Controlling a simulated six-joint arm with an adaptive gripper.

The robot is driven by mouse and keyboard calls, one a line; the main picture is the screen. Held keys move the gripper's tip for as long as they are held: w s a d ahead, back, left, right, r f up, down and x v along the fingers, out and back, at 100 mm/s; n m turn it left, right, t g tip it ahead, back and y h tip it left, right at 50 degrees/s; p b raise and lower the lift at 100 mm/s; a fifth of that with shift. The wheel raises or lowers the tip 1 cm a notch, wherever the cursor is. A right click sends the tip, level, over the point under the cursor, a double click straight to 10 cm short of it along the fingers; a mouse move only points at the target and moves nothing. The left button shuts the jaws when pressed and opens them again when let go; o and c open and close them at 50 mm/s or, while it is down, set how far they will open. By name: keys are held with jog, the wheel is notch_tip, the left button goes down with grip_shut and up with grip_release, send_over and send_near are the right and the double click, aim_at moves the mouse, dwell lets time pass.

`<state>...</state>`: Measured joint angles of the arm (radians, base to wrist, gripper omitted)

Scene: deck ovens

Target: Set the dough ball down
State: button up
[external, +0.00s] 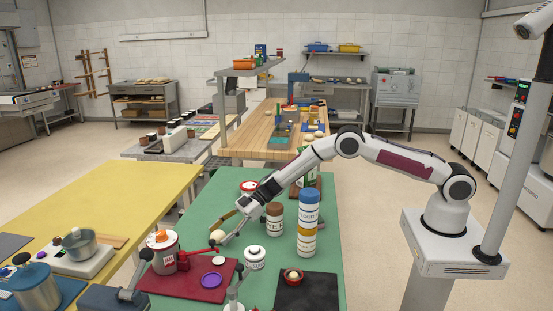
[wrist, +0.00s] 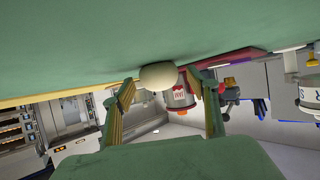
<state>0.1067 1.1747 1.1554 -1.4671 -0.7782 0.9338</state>
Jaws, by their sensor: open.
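The dough ball (external: 216,237) is pale and round. It sits near the left edge of the green table (external: 222,194), just behind the red board. My gripper (external: 227,239) reaches down to it from the right, low over the table. In the wrist view the dough ball (wrist: 158,75) lies between the tips of my two spread fingers, against the green surface. My gripper (wrist: 159,80) is open there, with a finger on each side of the ball; I cannot tell whether either finger touches it.

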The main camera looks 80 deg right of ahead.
jog(key=shift+r, duration=4.9)
